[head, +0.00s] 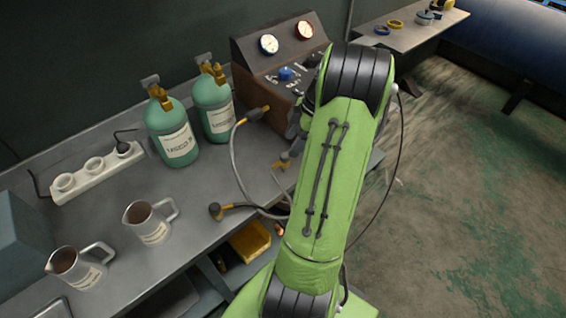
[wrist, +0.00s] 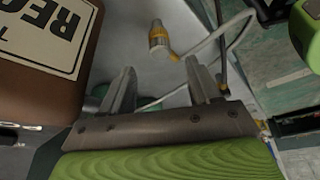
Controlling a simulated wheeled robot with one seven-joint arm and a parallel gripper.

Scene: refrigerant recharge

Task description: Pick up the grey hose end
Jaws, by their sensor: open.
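In the wrist view a hose end (wrist: 158,38) with a pale grey tip and a yellow collar lies beyond my gripper (wrist: 160,78), joined to a light grey hose (wrist: 222,32). My gripper is open, with nothing between its fingers. The hose end is ahead of the fingertips and apart from them. In the head view, grey hose runs over the bench, with ends at a dark fitting by the cylinders (head: 256,113), a fitting at the bench front (head: 216,210) and a brass fitting (head: 284,161). I cannot tell which is the one in the wrist view. My arm hides my fingers there.
The brown gauge box (head: 270,62) stands close to my gripper; its side fills the wrist view's left (wrist: 50,75). Two green cylinders (head: 172,130) (head: 213,105), a power strip (head: 97,170) and two jugs (head: 150,222) (head: 78,265) stand on the bench (head: 200,190). Open floor lies right.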

